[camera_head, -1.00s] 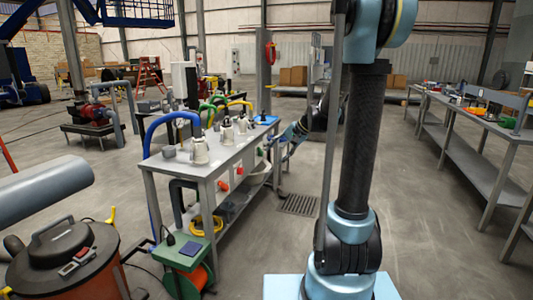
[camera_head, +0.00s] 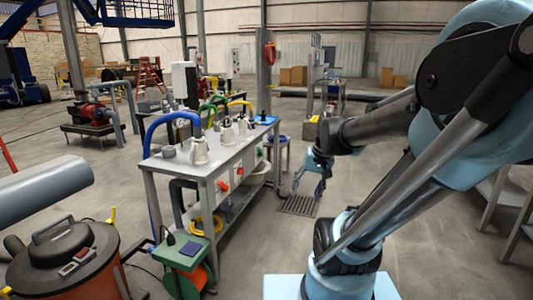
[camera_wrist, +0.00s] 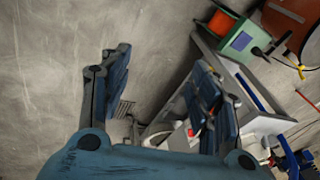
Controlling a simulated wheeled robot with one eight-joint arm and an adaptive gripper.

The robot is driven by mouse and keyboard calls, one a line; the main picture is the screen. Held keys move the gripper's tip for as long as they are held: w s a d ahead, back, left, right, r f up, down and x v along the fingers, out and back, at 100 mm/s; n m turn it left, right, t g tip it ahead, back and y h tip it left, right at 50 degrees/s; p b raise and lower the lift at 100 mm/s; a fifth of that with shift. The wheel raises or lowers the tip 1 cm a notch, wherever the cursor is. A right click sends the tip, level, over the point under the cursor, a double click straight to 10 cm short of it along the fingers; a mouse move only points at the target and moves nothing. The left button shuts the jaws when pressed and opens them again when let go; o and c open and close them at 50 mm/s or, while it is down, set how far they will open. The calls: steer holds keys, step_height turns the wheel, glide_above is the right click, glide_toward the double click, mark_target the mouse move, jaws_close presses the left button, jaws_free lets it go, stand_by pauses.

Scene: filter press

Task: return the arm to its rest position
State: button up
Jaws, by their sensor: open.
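My gripper (camera_head: 310,188) hangs at the end of my bent arm, to the right of the grey workbench (camera_head: 180,163) and above the floor grate in the head view.
White filter housings (camera_head: 200,150) and coloured hoses stand on the workbench. A green box with an orange reel (camera_head: 182,256) and an orange drum vacuum (camera_head: 70,262) stand at front left. A floor grate (camera_head: 299,205) lies below my gripper. Another bench (camera_head: 511,192) is partly hidden at right.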

steer(key=s+d+f+n+h, duration=0.1)
steer(key=s+d+f+h, duration=0.1)
steer(key=s+d+f, duration=0.3)
steer(key=s, duration=0.4)
steer(key=shift+s+d+f+n+h, duration=0.15)
steer(key=shift+s+f+n+h, duration=0.1)
steer(key=shift+f+n+h, duration=0.05)
steer(key=shift+w+f, duration=0.2)
steer(key=shift+w, duration=0.2)
